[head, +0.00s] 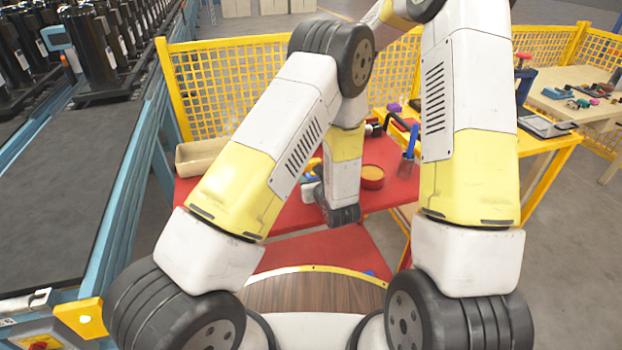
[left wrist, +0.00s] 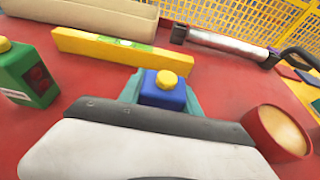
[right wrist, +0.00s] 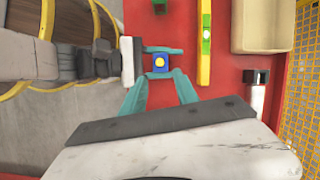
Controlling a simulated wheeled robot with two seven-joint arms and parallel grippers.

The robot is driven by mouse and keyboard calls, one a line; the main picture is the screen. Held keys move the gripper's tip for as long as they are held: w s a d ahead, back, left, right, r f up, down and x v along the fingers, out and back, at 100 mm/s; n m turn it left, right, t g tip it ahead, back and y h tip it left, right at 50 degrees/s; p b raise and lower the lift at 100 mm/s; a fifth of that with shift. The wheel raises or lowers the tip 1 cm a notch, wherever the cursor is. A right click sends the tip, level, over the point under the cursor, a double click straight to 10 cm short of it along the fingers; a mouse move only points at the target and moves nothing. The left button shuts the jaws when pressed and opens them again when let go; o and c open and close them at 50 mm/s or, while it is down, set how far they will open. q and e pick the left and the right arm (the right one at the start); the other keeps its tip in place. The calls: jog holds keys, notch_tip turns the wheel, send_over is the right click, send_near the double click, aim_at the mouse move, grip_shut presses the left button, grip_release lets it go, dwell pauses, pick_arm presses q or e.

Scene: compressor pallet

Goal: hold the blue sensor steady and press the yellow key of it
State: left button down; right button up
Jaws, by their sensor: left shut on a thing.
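The blue sensor (left wrist: 163,97) has a round yellow key (left wrist: 167,79) on its top. In the left wrist view my left gripper (left wrist: 162,92) is shut around its sides, one teal finger on each. The right wrist view shows the sensor (right wrist: 154,70) from above, with the yellow key (right wrist: 159,62) facing up and the left hand coming in from the left. My right gripper (right wrist: 160,76) is open and empty, its two teal fingertips apart and pointing toward the sensor. In the head view my arms hide most of the sensor and grippers.
The red table (left wrist: 75,125) carries a green bottle (left wrist: 28,76), a yellow level (left wrist: 120,55), a beige tray (left wrist: 90,18), a grey cylindrical tool (left wrist: 222,43) and a round red dish (left wrist: 276,134). Yellow mesh fencing (head: 235,85) stands behind.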

jog(key=shift+c, duration=0.5)
grip_shut()
dwell(1.3)
